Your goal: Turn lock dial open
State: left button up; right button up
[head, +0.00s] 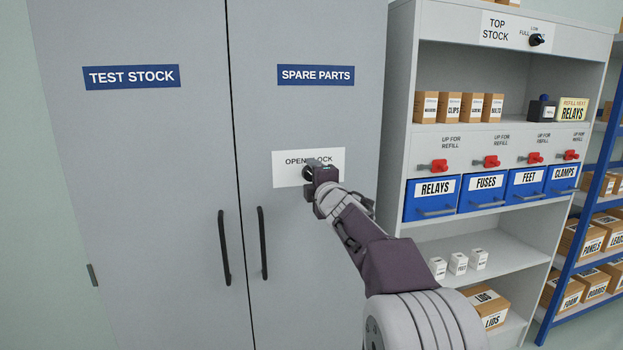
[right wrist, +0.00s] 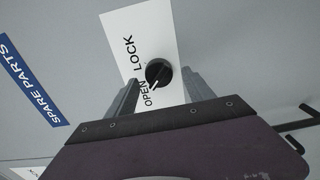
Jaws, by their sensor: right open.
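The lock dial (right wrist: 159,72) is a round black knob on a white plate (right wrist: 117,28) marked OPEN and LOCK. Its white pointer mark lies on the side towards the word OPEN. In the head view the plate (head: 283,178) is on the grey door under the SPARE PARTS sign, and my right gripper (head: 312,176) is in front of it, covering part of the dial and lettering. In the right wrist view my right gripper (right wrist: 161,76) is open, with one finger on each side of the dial. I cannot tell whether the fingers touch it. My left gripper is not in view.
Two black door handles (head: 263,243) stand below and left of the dial. A TEST STOCK door (head: 130,150) is on the left. To the right, a shelf unit (head: 400,100) holds small boxes and blue bins (head: 430,209) with red catches.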

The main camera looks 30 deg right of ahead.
jog(key=v, duration=0.8)
